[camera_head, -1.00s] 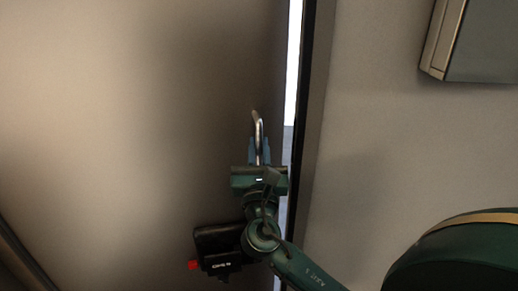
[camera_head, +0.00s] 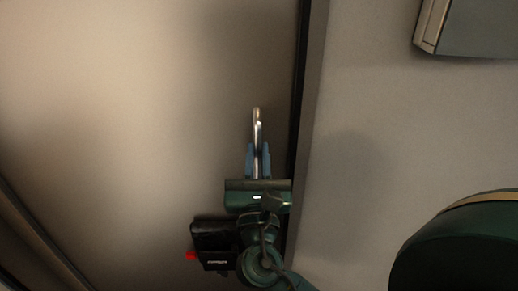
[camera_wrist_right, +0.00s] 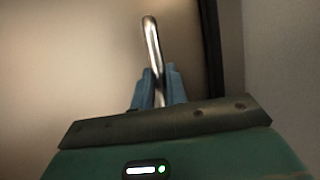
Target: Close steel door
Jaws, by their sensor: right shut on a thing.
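The steel door (camera_head: 150,120) fills the left and middle of the head view as a plain grey-beige panel. Its right edge lies against the dark frame strip (camera_head: 302,80), and no bright gap shows there. A shiny curved metal handle (camera_head: 257,118) stands near that edge. My right gripper (camera_head: 258,160) has its blue fingers on either side of the handle and is shut on it. The right wrist view also shows the handle (camera_wrist_right: 151,40) between the blue fingers (camera_wrist_right: 158,88). My left gripper is not in view.
A pale wall (camera_head: 370,130) stands to the right of the frame. A grey box-like fixture (camera_head: 475,25) is on it at the upper right. A dark trim edge (camera_head: 40,235) runs along the lower left of the door.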

